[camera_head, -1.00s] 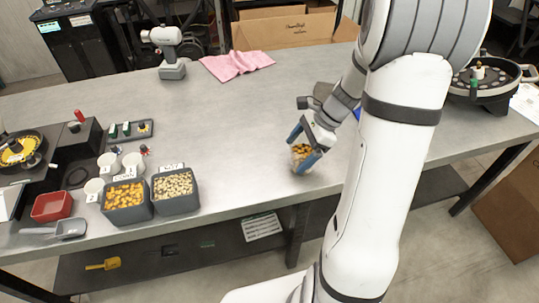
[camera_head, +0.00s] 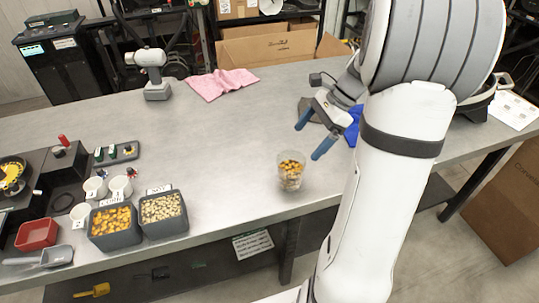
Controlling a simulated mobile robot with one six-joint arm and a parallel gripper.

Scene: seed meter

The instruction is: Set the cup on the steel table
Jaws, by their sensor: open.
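A clear cup (camera_head: 291,172) with orange and pale seeds inside stands upright on the steel table (camera_head: 225,130), near its front edge. My gripper (camera_head: 310,140) is open and empty. Its two blue-tipped fingers are above and to the right of the cup in the picture, apart from it. My white arm hides part of the table on the right.
Two dark bins of seeds, corn (camera_head: 115,226) and soy (camera_head: 163,214), stand at the left with small white cups, a red tray (camera_head: 37,234) and a scoop (camera_head: 38,259). The middle of the table is clear.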

